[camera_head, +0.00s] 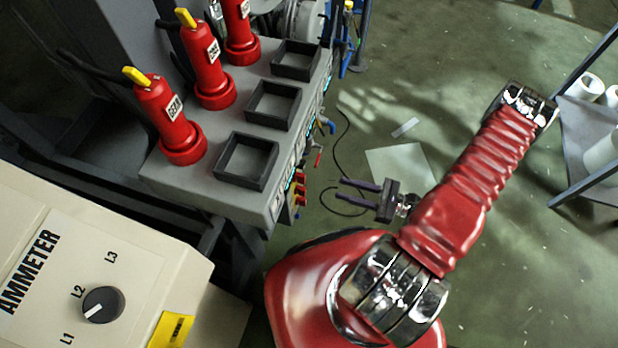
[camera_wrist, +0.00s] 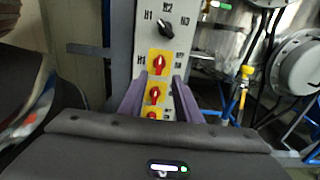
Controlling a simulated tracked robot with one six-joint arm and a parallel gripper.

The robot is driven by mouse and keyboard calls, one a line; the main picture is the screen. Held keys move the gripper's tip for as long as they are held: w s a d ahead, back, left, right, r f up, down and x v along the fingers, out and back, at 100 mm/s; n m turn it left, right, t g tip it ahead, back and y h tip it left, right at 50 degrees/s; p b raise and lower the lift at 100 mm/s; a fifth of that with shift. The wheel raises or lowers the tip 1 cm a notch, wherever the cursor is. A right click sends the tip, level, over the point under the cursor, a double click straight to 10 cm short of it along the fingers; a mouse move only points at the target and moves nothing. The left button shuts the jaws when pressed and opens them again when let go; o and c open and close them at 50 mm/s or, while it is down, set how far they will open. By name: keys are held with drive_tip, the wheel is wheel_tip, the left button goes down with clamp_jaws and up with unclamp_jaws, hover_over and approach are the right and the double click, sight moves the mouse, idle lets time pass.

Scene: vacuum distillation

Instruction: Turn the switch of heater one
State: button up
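In the wrist view a grey panel (camera_wrist: 184,58) carries a black knob (camera_wrist: 166,28) at the top, with labels like H1 and H2 near it. Below it is a red switch on a yellow plate (camera_wrist: 160,63), with more red switches (camera_wrist: 154,95) lower down. No contact is visible. In the head view my gripper (camera_head: 338,188) is open and empty, right of the grey cabinet's (camera_head: 222,196) switch-bearing side.
Red cylindrical plugs (camera_head: 178,128) and black square frames (camera_head: 246,160) stand on the cabinet top. An ammeter box (camera_head: 140,262) with a dial is at lower left. Blue pipes and a yellow valve (camera_wrist: 243,76) are right of the panel.

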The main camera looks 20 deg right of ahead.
sight(305, 178)
drive_tip(key=shift+x, duration=6.25)
drive_tip(key=shift+c, duration=0.5)
clamp_jaws()
drive_tip(key=shift+d, duration=0.1)
